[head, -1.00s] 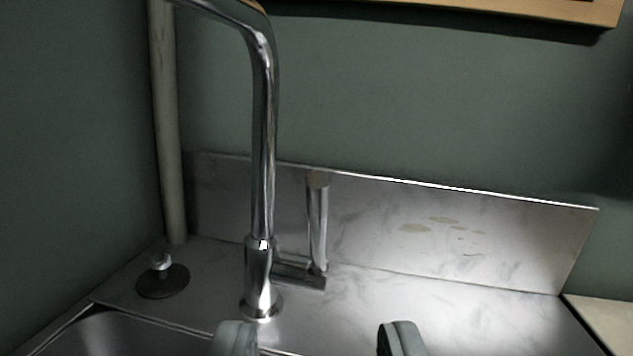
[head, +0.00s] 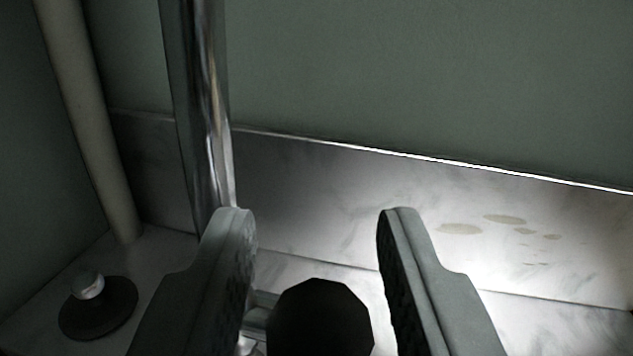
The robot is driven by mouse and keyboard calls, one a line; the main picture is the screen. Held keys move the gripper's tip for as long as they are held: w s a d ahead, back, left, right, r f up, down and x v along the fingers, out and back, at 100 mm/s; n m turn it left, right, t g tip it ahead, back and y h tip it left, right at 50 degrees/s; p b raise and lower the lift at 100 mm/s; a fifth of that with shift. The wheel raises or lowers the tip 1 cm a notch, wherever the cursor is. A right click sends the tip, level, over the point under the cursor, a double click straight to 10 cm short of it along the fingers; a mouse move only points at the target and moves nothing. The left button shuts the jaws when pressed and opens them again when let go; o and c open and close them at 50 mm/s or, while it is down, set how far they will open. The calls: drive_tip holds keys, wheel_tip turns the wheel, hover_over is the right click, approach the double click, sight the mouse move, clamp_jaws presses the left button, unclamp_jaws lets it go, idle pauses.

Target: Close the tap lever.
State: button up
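The chrome tap (head: 200,110) stands upright left of centre; its spout is out of view above, and my left finger hides its lower part. The tap lever (head: 320,318) shows at the bottom centre as a dark, many-sided end seen close up. A bit of its chrome joint shows to the left of it. My gripper (head: 317,214) is open, with one grey finger on each side of the lever. A gap shows between the lever and the right finger; the left finger is closer, and I cannot tell if it touches.
A pale pipe (head: 85,120) rises at the left. A dark round plug (head: 98,308) with a metal knob sits at the lower left.

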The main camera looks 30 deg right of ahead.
drive_tip(key=shift+w+d, duration=0.25)
drive_tip(key=shift+w, duration=0.2)
clamp_jaws()
drive_tip(key=shift+w+d+r+g+y, duration=0.2)
drive_tip(key=shift+w+d+g, duration=0.1)
drive_tip(key=shift+w+g, duration=0.1)
drive_tip(key=shift+w+d+r+g+y, duration=0.15)
drive_tip(key=shift+w+d+g+y, duration=0.1)
drive_tip(key=shift+w+g, duration=0.15)
